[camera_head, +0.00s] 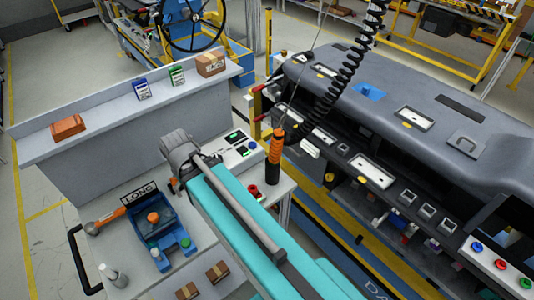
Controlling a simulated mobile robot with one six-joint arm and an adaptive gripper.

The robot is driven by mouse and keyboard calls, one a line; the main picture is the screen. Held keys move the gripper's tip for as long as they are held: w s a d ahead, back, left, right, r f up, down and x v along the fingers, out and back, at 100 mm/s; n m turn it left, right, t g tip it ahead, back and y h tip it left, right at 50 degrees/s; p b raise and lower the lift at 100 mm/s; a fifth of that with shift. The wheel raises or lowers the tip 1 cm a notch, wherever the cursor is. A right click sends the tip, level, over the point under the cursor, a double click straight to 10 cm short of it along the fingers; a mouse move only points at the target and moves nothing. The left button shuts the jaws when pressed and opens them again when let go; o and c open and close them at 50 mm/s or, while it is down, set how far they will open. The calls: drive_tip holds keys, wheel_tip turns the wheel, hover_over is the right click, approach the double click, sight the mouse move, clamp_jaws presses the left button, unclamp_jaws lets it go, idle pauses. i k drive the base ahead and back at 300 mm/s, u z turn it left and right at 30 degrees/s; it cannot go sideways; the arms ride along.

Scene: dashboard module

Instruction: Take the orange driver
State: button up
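An orange and black driver (275,150) hangs upright in the middle of the view, at the right side of the grey workbench. A thin cable rises from its top. A second tool with an orange handle (106,220) lies at the left of the bench by a sign reading LONG. My teal arm reaches in from the bottom, its grey joint left of the hanging driver. I cannot see my gripper's fingers.
The dark dashboard module (420,110) fills the right side, with a black coiled cable (345,75) hanging over it. A blue fixture (157,228) stands on the bench (210,268). Small boxes sit on the shelf (105,108) behind.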

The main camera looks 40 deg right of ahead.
sight(275, 150)
drive_tip(key=k, duration=1.5)
drive_tip(key=z, duration=0.05)
